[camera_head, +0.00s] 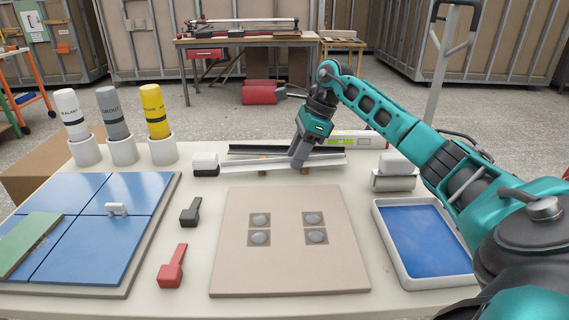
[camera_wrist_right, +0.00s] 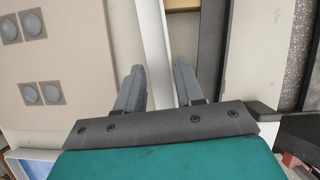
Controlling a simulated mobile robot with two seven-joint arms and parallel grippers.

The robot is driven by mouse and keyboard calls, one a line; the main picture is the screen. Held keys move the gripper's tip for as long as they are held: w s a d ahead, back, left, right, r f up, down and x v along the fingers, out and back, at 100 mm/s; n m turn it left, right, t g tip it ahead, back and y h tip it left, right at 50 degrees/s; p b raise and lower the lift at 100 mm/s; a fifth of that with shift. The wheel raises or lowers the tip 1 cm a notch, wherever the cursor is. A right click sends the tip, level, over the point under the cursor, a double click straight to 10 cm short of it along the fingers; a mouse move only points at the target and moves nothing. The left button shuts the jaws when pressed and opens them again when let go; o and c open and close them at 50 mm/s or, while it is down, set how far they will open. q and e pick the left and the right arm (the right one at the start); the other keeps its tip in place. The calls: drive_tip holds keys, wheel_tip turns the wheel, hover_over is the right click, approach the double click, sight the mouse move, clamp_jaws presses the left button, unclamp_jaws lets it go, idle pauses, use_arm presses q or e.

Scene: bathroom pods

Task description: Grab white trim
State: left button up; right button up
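The white trim (camera_head: 255,166) is a long, thin, pale strip lying across the back of the table. A black trim (camera_head: 250,149) lies behind it. My right gripper (camera_head: 300,160) points down at the white trim, right of its middle. In the right wrist view the white trim (camera_wrist_right: 154,40) runs between the two spread fingers of my right gripper (camera_wrist_right: 159,68), which is open. The strip is narrower than the gap. I cannot tell whether the fingertips reach down past it. The black trim (camera_wrist_right: 210,45) runs beside the right finger. My left gripper is not in view.
A beige board (camera_head: 290,275) with drain plates lies in front of the trim. A blue tray (camera_head: 385,230) stands right, and blue tiles (camera_head: 95,250) lie left. Several upright tubes (camera_head: 112,108) stand at back left. A black-and-white block (camera_head: 205,165) sits near the trim's left end.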

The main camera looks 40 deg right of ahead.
drive_tip(key=c, duration=0.6)
drive_tip(key=shift+r, duration=0.15)
drive_tip(key=shift+c, duration=0.2)
